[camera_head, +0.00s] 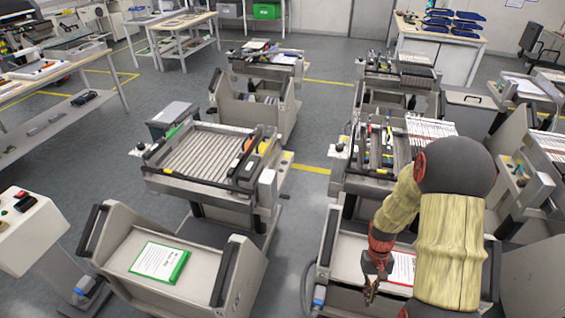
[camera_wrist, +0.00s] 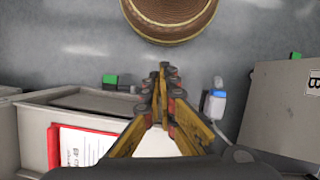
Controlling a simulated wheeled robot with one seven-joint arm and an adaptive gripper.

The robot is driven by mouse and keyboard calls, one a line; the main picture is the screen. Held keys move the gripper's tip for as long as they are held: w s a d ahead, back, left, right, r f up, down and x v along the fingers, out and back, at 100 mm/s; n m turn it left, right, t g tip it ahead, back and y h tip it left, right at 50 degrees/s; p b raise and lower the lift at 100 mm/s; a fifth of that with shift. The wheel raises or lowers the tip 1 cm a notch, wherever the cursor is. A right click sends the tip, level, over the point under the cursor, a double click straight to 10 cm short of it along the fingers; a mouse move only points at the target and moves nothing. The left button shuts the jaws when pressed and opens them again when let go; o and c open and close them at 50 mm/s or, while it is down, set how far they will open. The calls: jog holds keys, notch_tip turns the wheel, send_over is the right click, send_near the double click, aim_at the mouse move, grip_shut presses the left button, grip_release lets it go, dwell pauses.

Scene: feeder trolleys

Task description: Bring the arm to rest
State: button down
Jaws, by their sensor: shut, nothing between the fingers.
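My gripper (camera_head: 371,290) hangs at the lower right in the head view, fingers pointing down over the left part of the front right trolley (camera_head: 345,247). In the wrist view my gripper (camera_wrist: 163,70) shows its two yellow fingers meeting at the tips, with nothing between them. My arm is bent, and its covered links hide much of the right side of that trolley. A red-bordered sheet (camera_head: 403,268) lies in the trolley, partly behind my arm. It also shows at the lower left of the wrist view (camera_wrist: 80,147).
A front left trolley (camera_head: 120,228) holds a green-bordered sheet (camera_head: 160,261). A trolley with a slatted top (camera_head: 205,155) stands behind it. A grey floor aisle (camera_head: 310,150) runs between the trolley columns. A white control box (camera_head: 25,235) stands at the left edge.

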jog(key=s+a+r+t, duration=0.3)
jog(key=s+r, duration=0.1)
jog(key=r, duration=0.9)
jog(key=s+a+r+t, duration=0.3)
jog(key=s+r, duration=0.2)
jog(key=r, duration=0.8)
jog(key=s+a+r+n+t, duration=0.1)
jog(key=s+a+r+t, duration=0.2)
jog(key=r, duration=1)
jog(key=shift+s+a+r+t, duration=0.2)
jog(key=shift+s+a+t, duration=0.1)
jog(key=shift+s, duration=0.4)
